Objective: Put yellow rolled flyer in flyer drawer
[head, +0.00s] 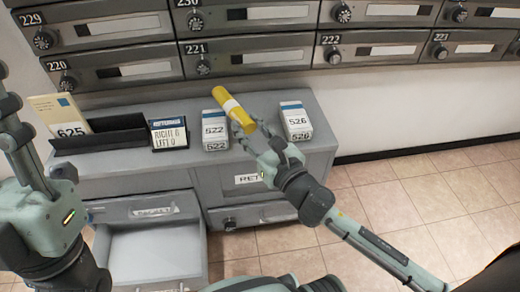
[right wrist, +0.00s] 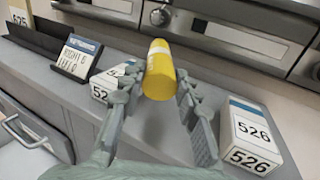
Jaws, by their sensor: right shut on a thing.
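The yellow rolled flyer (head: 233,109), with a white band, is held up above the grey cabinet top, tilted. My right gripper (head: 245,131) is shut on its lower end. In the right wrist view the flyer (right wrist: 158,72) stands between the fingertips. An open, empty drawer (head: 157,258) is at the lower left of the cabinet; its label is blurred, so I cannot tell whether it reads flyer. The drawer lies below and left of the right gripper. My left gripper (head: 25,140) is close at the left edge, with nothing seen in it; its jaw state is unclear.
White boxes marked 522 (head: 214,130) and 526 (head: 297,121) stand on the cabinet top (head: 185,100) beside the right gripper. A small sign (head: 169,135) and a black holder (head: 110,135) stand further left. Mailboxes (head: 250,55) line the wall. Tiled floor (head: 425,205) is clear at right.

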